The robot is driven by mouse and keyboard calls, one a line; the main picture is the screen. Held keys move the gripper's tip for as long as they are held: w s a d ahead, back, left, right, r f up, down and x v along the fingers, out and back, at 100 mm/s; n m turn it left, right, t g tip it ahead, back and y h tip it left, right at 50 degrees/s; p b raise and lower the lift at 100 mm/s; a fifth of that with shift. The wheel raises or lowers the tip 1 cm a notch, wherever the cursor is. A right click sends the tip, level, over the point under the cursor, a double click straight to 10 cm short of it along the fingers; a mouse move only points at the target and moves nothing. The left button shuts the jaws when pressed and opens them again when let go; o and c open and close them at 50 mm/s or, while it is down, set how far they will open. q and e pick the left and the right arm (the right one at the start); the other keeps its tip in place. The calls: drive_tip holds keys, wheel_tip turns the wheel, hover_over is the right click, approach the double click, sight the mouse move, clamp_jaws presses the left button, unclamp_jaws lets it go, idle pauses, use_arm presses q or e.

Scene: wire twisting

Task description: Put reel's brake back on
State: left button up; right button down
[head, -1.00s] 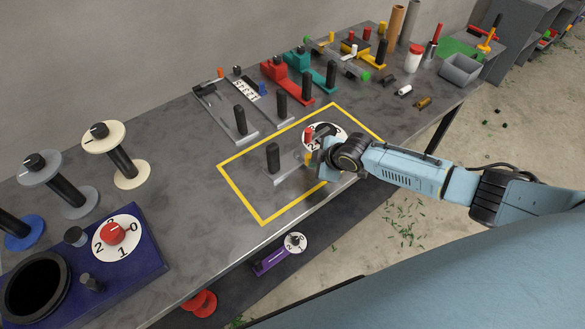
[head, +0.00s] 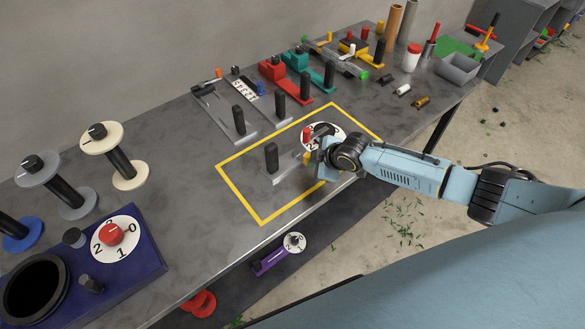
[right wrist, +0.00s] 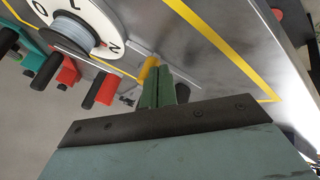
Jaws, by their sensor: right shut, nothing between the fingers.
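The reel (head: 335,133) stands inside the yellow-outlined area, a white disc with numbers and a red knob (head: 308,134) in front of it. In the right wrist view its disc and pale wound hub (right wrist: 70,28) fill the upper left. A small yellow piece, which looks like the brake lever (right wrist: 148,70), is right beside my fingertips; I cannot tell whether they touch. My right gripper (head: 314,162) is low beside the reel's near side, and its green fingers (right wrist: 158,74) are shut together and empty. A black post (head: 271,157) stands left of the gripper on a grey metal base. My left gripper is out of view.
The yellow outline (head: 241,196) has bare table at its near left. Several tools with black handles, including a red one (head: 286,80), line the wall side. A blue box with a dial (head: 118,240) and spools stand at the left. The table's front edge is close.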

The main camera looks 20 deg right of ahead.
drive_tip(key=shift+w+a, duration=0.1)
drive_tip(key=shift+a, duration=0.05)
drive_tip(key=shift+w+a, duration=0.3)
drive_tip(key=shift+a, duration=0.3)
drive_tip(key=shift+s+a+p, duration=0.2)
drive_tip(key=shift+s+p, duration=0.05)
drive_tip(key=shift+p, duration=0.05)
drive_tip(key=s, duration=0.1)
drive_tip(key=s+a+p, duration=0.1)
drive_tip(key=s+p, duration=0.1)
drive_tip(key=shift+s+a+r, duration=0.2)
drive_tip(key=shift+s+r, duration=0.05)
drive_tip(key=shift+r, duration=0.15)
drive_tip(key=v, duration=0.9)
drive_tip(key=shift+a+p, duration=0.25)
drive_tip(key=shift+p, duration=0.2)
drive_tip(key=shift+s, duration=0.2)
